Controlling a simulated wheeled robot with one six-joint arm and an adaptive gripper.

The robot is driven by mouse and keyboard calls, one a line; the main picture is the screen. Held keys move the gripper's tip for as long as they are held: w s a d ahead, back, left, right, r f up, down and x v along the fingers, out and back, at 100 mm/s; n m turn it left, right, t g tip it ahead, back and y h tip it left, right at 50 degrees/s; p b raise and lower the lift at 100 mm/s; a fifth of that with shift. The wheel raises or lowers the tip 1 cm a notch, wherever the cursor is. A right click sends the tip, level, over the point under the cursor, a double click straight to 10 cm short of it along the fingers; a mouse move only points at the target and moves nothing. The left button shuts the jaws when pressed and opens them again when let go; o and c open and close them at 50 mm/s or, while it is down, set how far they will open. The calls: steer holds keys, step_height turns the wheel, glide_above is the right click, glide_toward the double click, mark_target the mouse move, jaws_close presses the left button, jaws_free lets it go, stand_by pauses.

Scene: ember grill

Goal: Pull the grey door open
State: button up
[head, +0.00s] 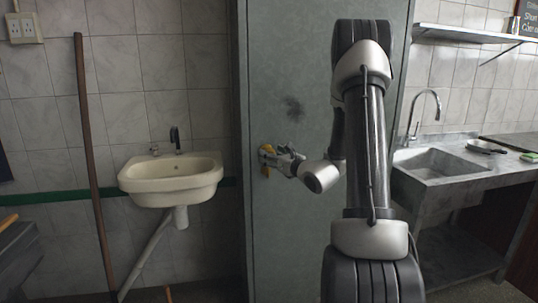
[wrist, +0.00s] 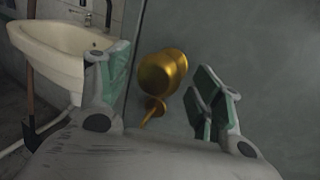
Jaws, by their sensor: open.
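The grey door (head: 285,60) is shut in the middle of the head view, and its surface fills the right of the wrist view (wrist: 240,40). A round brass knob (wrist: 162,72) sits near the door's left edge, and a small brass piece (wrist: 156,106) shows just below it. In the head view the knob (head: 266,151) is small and partly hidden by my gripper (head: 277,156). In the wrist view my gripper (wrist: 160,88) is open, with the knob showing between its green-padded fingers. I cannot tell whether a finger touches it.
A cream washbasin (head: 170,180) is on the tiled wall left of the door. A long wooden pole (head: 92,150) leans further left. A grey counter with a sink (head: 440,164) stands to the right, under a shelf (head: 465,34).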

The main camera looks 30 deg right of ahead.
steer(key=shift+w+a, duration=0.15)
steer(key=shift+w, duration=1)
steer(key=shift+c, duration=0.4)
